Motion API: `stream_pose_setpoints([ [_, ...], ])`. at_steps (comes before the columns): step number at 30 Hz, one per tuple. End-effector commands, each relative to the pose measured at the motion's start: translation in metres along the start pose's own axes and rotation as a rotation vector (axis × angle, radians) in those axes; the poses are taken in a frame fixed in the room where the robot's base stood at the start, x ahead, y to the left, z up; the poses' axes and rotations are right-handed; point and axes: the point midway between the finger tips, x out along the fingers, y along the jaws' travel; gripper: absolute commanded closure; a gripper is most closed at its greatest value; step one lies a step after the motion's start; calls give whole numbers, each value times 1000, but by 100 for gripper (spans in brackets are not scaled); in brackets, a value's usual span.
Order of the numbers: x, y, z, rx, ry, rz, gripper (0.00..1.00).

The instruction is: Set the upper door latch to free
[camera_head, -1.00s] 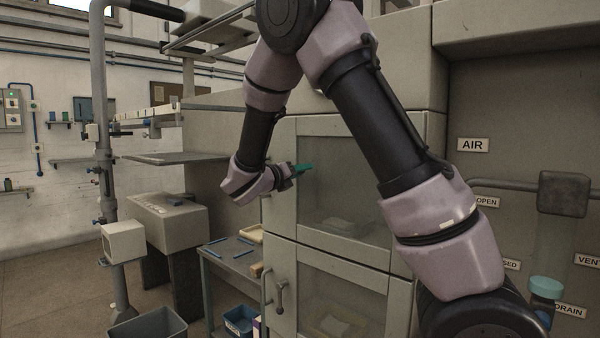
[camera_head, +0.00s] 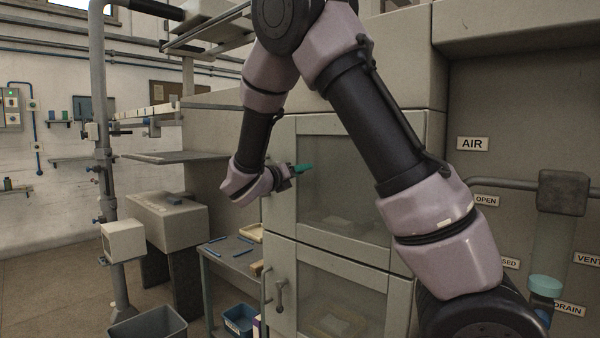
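The upper door (camera_head: 345,190) is a pale framed door with a dark window, and it looks shut. My gripper (camera_head: 292,172) is at the upper left part of this door, close to its left frame. The upper latch itself is not clearly visible and may be hidden by my gripper. The fingers are too small to tell open from shut. The lower door (camera_head: 330,292) below has a grey handle (camera_head: 281,295) at its left edge.
A small table (camera_head: 215,255) with blue tools stands left of the doors. A grey bin (camera_head: 150,325) and a blue crate (camera_head: 238,318) stand on the floor. A grey post (camera_head: 100,150) rises at the left. A pipe with a valve block (camera_head: 563,193) is at the right.

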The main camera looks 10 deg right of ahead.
Motion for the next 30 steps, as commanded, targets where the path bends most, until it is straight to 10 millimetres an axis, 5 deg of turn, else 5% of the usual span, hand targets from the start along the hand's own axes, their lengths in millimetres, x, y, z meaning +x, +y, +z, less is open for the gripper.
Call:
stream_pose_setpoints([
  [14,-8,0,-1,-2,2,1,26],
  [30,-100,1,0,-1,0,2,26],
])
